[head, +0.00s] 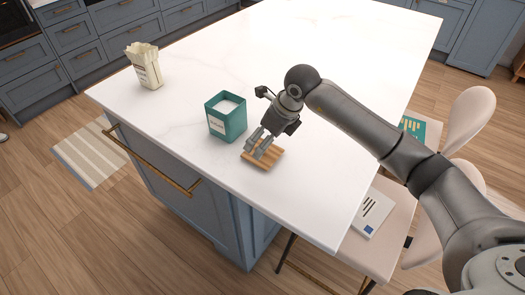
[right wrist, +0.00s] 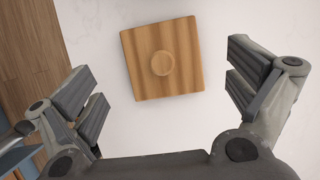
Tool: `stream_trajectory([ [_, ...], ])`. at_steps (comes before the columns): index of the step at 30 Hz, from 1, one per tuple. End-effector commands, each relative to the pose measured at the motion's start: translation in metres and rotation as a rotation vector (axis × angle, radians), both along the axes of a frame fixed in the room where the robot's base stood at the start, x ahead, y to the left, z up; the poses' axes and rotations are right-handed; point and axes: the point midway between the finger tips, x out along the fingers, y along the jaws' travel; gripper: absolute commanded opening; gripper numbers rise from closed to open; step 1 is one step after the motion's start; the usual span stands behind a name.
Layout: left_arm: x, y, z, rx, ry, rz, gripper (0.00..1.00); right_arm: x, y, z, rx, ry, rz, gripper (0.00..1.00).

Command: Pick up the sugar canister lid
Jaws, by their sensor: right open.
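The sugar canister lid (head: 266,157) is a square wooden lid lying on the white island top, near its front edge. In the right wrist view the lid (right wrist: 146,82) shows a round knob at its middle. The teal canister (head: 226,118) stands open beside it, to the left, with white contents showing. My right gripper (head: 257,146) is over the lid. In the right wrist view its two fingers (right wrist: 165,92) are wide apart, with the lid between and beyond them, apparently not touched. My left gripper is not in view.
A paper bag (head: 146,66) stands at the far left of the white island top (head: 310,55). Chairs stand along the right side, one bearing a white book (head: 372,214), another a teal book (head: 412,129). The island's far part is clear.

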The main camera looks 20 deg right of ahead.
Motion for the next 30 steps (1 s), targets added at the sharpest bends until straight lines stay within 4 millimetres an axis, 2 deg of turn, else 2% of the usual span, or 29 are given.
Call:
stream_trajectory([
  [8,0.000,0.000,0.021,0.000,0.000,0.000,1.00,0.007,0.005,-0.029,0.003,0.006,-0.001,1.00],
  [12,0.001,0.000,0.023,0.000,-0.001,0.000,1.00,0.013,0.009,-0.047,0.003,0.002,-0.001,1.00],
  [21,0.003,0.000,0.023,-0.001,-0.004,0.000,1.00,0.015,0.010,-0.052,0.002,-0.001,0.000,1.00],
  [30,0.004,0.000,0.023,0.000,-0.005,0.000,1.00,0.015,0.010,-0.052,0.002,-0.001,0.000,0.61],
])
